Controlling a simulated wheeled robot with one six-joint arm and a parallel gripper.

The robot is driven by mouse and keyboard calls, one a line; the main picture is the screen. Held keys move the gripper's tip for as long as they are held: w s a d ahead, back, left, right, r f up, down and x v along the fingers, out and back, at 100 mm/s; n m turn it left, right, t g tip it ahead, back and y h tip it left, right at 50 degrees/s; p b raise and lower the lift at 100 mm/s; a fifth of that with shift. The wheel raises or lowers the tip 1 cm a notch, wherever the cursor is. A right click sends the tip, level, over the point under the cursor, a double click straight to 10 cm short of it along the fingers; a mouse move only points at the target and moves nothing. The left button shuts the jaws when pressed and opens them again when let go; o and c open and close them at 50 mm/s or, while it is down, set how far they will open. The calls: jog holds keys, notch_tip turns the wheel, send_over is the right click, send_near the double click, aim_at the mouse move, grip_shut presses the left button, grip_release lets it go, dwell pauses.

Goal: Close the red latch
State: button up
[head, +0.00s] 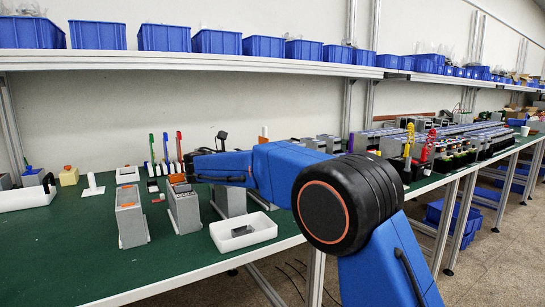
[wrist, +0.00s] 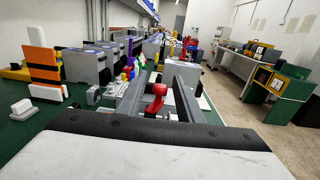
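The red latch (wrist: 157,98) shows in the middle of the wrist view as a small upright red piece with a rounded top and a thicker lower end. My gripper (wrist: 162,85) shows there as two grey bars apart, one on each side of the latch in the picture. I cannot tell whether either bar touches it. In the head view my gripper (head: 192,164) is small, dark and partly hidden by its blue arm. It is close to a grey module (head: 184,208) with an orange top. I cannot make out the latch clearly there.
Another orange-topped grey module (head: 131,222) stands to the left. A white tray (head: 226,240) is at the front edge of the green table (head: 60,255). Colored pens stand behind. A shelf of blue bins (head: 165,38) runs above. Left front of the table is clear.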

notch_tip(320, 180, up, 10)
jog(key=shift+f, duration=0.1)
dwell(0.6)
jog(key=shift+o, duration=0.3)
